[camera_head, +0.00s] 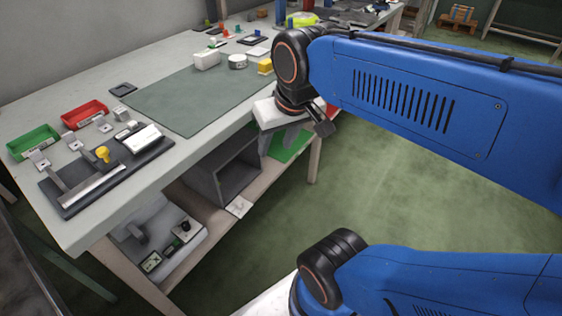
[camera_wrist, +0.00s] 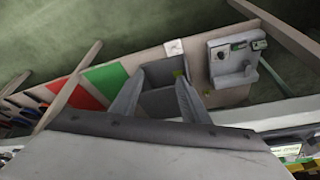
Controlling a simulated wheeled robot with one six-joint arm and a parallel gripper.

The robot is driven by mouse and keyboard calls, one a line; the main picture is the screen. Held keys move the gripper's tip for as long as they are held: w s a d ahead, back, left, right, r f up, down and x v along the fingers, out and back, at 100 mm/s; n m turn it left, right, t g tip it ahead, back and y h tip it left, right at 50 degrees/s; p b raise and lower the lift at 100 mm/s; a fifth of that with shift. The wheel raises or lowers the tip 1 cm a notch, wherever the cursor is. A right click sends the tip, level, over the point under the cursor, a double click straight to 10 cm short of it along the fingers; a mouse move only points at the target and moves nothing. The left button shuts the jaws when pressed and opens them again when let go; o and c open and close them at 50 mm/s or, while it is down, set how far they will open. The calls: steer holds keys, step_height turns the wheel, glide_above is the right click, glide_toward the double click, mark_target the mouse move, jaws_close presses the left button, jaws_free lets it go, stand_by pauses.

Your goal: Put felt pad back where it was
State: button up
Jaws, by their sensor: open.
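I cannot make out for certain which item is the felt pad. A small dark square piece (camera_head: 123,89) lies on the tabletop behind the green-grey mat (camera_head: 165,108). A pale square piece (camera_head: 238,207) lies at the lower shelf's front edge; it also shows in the wrist view (camera_wrist: 174,47). My gripper (camera_wrist: 161,77) is open, its two grey fingers apart with nothing seen between them. In the wrist view it points down toward the open grey box (camera_wrist: 160,103) on the lower shelf. In the head view it is partly hidden below my wrist, beside the table's front edge.
Green (camera_head: 34,141) and red (camera_head: 84,114) trays and a dark fixture board (camera_head: 70,206) occupy the table's left end. White and yellow blocks stand beyond the mat. Red (camera_wrist: 82,89) and green (camera_wrist: 106,76) areas lie on the lower shelf beside the box. The floor in front is clear.

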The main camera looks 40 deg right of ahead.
steer(key=shift+n+t, duration=0.3)
steer(key=shift+n, duration=0.4)
steer(key=s+f, duration=0.2)
steer(key=f, duration=0.1)
steer(key=shift+s+a+f, duration=0.35)
steer(key=shift+s+f, duration=0.05)
